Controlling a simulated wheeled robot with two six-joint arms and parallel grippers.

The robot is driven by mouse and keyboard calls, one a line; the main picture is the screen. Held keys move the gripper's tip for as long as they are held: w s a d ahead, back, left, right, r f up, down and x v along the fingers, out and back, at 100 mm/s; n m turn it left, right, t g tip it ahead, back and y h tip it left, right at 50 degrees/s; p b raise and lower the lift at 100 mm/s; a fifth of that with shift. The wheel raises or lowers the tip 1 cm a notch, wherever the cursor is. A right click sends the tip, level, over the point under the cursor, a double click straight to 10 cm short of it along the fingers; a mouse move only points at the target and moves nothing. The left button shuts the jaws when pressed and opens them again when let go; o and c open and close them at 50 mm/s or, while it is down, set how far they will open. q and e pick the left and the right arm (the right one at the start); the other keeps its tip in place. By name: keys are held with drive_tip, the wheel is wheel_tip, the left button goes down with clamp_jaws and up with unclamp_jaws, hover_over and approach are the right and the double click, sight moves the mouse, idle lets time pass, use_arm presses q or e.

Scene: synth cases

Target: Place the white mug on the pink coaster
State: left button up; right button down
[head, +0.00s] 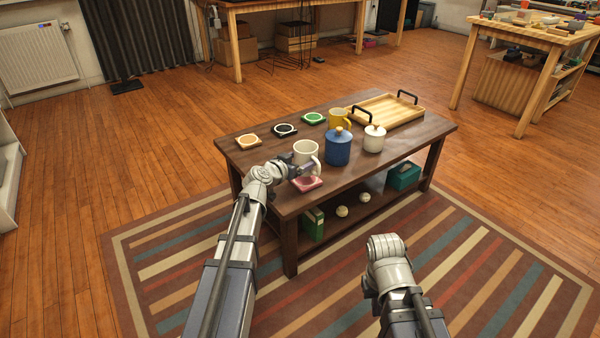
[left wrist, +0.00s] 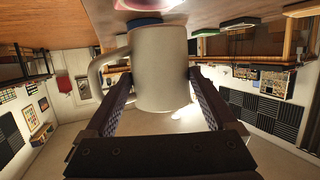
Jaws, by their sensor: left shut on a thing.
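The white mug (head: 307,150) is upright at the near left part of the dark table, just behind the pink coaster (head: 308,184) in the head view. My left gripper (head: 303,170) is shut on the mug. In the left wrist view the mug (left wrist: 160,70) sits between the two fingers, its handle to the left. Part of the pink coaster (left wrist: 150,4) shows at that view's top edge, apart from the mug in the picture. Whether the mug's base touches the table is hard to tell. My right arm shows at the lower right of the head view, but its fingers are hidden.
The dark table (head: 262,174) also holds a blue canister (head: 338,148), a white lidded jar (head: 374,140), a yellow mug (head: 340,118) and a wooden tray (head: 385,108). Orange (head: 247,141), black (head: 284,130) and green (head: 313,118) coasters lie along the back left.

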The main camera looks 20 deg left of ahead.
use_arm(q)
drive_tip(key=shift+f+b, duration=1.35)
drive_tip(key=shift+f, duration=0.25)
drive_tip(key=shift+f, duration=0.2)
drive_tip(key=o, duration=1.3)
drive_tip(key=shift+o, duration=0.2)
drive_tip(key=shift+r, duration=0.25)
drive_tip(key=p+v, duration=0.3)
drive_tip(key=v, duration=0.9)
drive_tip(key=shift+p, duration=0.3)
